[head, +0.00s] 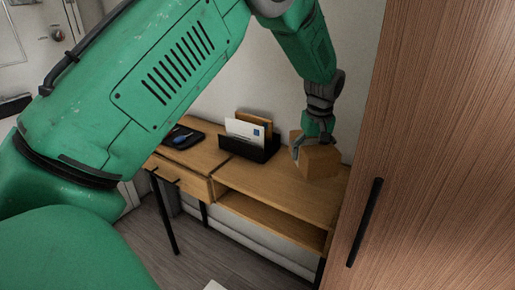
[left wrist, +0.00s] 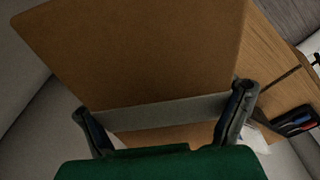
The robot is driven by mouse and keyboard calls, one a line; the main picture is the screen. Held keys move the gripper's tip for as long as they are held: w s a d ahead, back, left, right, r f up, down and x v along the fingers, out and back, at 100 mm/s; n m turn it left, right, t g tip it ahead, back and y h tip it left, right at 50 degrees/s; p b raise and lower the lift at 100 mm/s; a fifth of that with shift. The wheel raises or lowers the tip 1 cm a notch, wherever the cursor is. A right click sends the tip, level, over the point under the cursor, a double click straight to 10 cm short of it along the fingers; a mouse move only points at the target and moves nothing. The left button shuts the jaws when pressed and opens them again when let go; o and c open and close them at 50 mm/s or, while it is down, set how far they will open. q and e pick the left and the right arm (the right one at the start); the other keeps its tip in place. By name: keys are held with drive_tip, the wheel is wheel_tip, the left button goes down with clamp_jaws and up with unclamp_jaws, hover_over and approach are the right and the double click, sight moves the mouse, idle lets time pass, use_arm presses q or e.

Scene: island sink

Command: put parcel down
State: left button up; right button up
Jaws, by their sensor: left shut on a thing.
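The parcel (head: 320,160) is a brown cardboard box at the right end of the wooden desk (head: 285,190), near the wall. My left gripper (head: 307,146) is shut on it from above. In the left wrist view the parcel (left wrist: 140,50) fills the middle, with a grey tape strip across it, and the fingers (left wrist: 168,118) stand at its two sides. I cannot tell whether its underside touches the desk top. My right gripper is not in view.
A black letter holder (head: 252,147) with envelopes stands left of the parcel. A dark tray (head: 182,136) lies farther left. A tall wooden cabinet (head: 440,130) with a black handle rises close on the right. The desk front has clear room.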

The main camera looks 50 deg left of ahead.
use_arm(q)
drive_tip(key=shift+s+a+f, duration=0.1)
drive_tip(key=shift+a+f, duration=0.05)
hover_over(307, 187)
drive_tip(key=f, duration=0.6)
drive_tip(key=shift+s+d+f+b, duration=0.1)
drive_tip(key=shift+d+b, duration=0.1)
drive_tip(key=shift+b, duration=0.15)
wheel_tip(307, 187, down, 3)
drive_tip(key=shift+s+r, duration=0.1)
drive_tip(key=shift+a, duration=0.15)
drive_tip(key=o, duration=1.2)
drive_tip(key=shift+o, duration=0.4)
